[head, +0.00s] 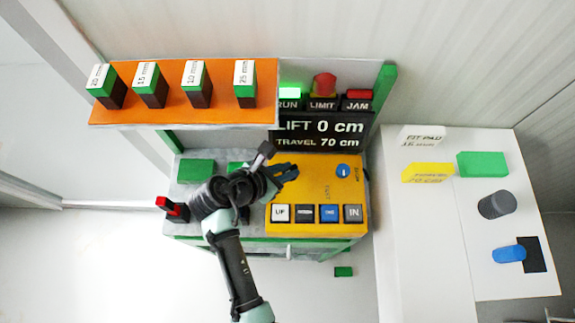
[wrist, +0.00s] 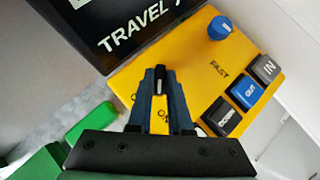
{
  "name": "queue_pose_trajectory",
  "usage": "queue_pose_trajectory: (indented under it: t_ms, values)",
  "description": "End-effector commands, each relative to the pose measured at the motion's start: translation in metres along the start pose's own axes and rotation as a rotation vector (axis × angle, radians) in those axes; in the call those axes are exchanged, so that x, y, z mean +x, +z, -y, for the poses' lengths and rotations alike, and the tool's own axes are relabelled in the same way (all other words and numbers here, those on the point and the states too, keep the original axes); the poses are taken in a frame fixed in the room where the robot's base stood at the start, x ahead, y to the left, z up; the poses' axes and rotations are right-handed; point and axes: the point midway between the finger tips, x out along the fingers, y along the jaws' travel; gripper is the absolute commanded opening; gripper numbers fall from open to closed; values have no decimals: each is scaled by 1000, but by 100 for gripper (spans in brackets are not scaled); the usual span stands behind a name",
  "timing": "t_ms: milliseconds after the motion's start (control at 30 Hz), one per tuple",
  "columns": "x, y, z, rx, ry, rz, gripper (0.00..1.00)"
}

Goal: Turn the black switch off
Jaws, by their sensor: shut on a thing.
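The black switch (wrist: 159,79) is a small dark knob with a white mark, standing on the yellow control panel (wrist: 205,70). In the wrist view it sits between the blue fingertips of my gripper (wrist: 160,88), which is shut on it. An "ON" label shows between the fingers, below the switch; another label to the left is mostly covered by a finger. In the head view my gripper (head: 285,171) is over the upper left of the yellow panel (head: 305,190), and the switch is hidden by it.
A blue knob (head: 343,171) is at the panel's right. Several push buttons, including a white one (head: 281,213), line its front edge. A red-handled lever (head: 173,208) stands left of my arm. An orange shelf (head: 190,118) with labelled blocks overhangs behind. A white table (head: 465,270) stands right.

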Motion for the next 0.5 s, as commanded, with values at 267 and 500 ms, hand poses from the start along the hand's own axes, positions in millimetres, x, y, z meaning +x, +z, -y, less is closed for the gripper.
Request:
queue_pose_trajectory:
  t_ms: [267, 500]
  values:
    - [-1, 2, -4, 186, -189, 1, 0]
    - [1, 2, -6, 339, -340, 2, 0]
